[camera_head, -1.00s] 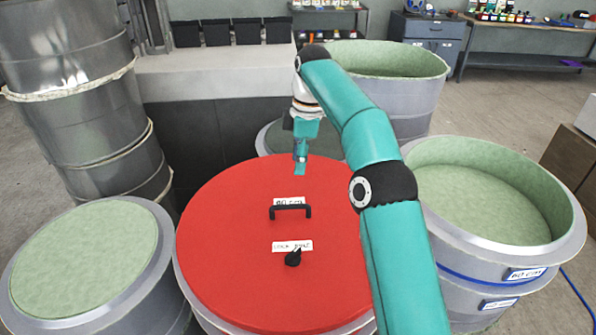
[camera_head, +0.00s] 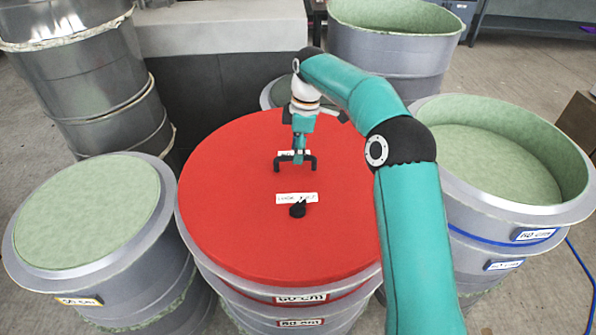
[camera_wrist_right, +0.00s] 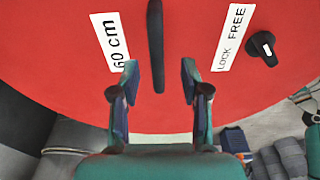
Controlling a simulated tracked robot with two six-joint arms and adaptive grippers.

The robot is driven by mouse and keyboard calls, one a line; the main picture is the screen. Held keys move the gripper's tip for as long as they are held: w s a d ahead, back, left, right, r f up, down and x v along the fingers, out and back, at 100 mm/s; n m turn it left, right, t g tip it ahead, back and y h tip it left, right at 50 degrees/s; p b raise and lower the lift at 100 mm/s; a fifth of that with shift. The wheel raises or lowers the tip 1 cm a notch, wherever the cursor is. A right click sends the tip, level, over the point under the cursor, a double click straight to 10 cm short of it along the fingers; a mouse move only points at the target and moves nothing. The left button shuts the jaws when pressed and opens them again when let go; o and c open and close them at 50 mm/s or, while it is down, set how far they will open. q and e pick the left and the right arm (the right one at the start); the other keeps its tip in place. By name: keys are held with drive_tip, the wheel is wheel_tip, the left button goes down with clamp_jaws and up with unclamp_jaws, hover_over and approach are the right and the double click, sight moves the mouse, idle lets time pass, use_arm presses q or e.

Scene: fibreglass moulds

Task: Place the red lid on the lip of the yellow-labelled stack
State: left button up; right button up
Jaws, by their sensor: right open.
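The round red lid (camera_head: 250,215) lies on the red-labelled stack (camera_head: 301,299) in the middle of the head view. Its black bar handle (camera_head: 312,163) stands at its centre, with a black lock knob (camera_head: 298,210) nearer me. The yellow-labelled stack (camera_head: 78,301) stands to the left, with a green top inside a grey lip (camera_head: 28,262). My right gripper (camera_head: 297,168) is at the handle. In the right wrist view my right gripper (camera_wrist_right: 159,70) is open, its fingers on either side of the handle (camera_wrist_right: 156,40), not touching it. My left gripper is out of view.
A blue-labelled open mould (camera_head: 490,165) stands at the right, and another open mould (camera_head: 395,50) behind. Tall grey cylinders (camera_head: 85,80) rise at the back left. The red and yellow-labelled stacks stand close together.

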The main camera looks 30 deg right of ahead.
sight(295, 167)
drive_tip(key=shift+w+a+f, duration=0.1)
drive_tip(key=shift+f, duration=0.9)
drive_tip(key=shift+w+a+f, duration=0.1)
drive_tip(key=shift+f, duration=0.85)
clamp_jaws()
drive_tip(key=shift+r, duration=0.1)
